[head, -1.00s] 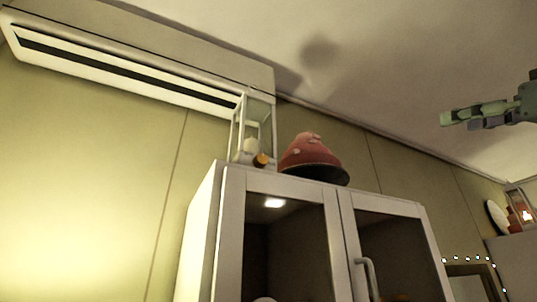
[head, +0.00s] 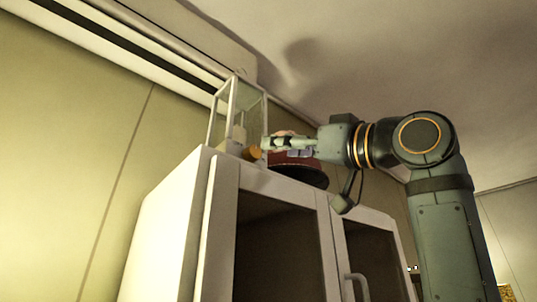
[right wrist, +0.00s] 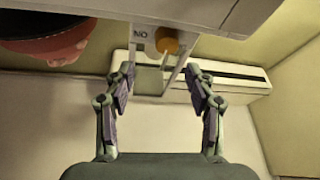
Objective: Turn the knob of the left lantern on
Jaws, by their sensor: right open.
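The left lantern (head: 233,84), a pale box frame with clear panes, stands on top of the white cabinet. Its orange knob (head: 252,153) is on the front near the base; I see no glow inside. My right gripper (head: 264,147) is at the knob's right side in the head view. In the right wrist view the lantern (right wrist: 150,57) appears upside down, with the knob (right wrist: 167,42) beside an "ON" label. The two fingers (right wrist: 160,74) are spread and empty, with the knob ahead of and between their tips. Contact cannot be told. My left gripper is out of view.
The white cabinet (head: 172,215) with dark glass doors fills the lower middle. A red domed item on a dark plate (head: 300,177) sits right of the lantern, partly behind my gripper. An air conditioner (head: 135,48) runs along the wall above.

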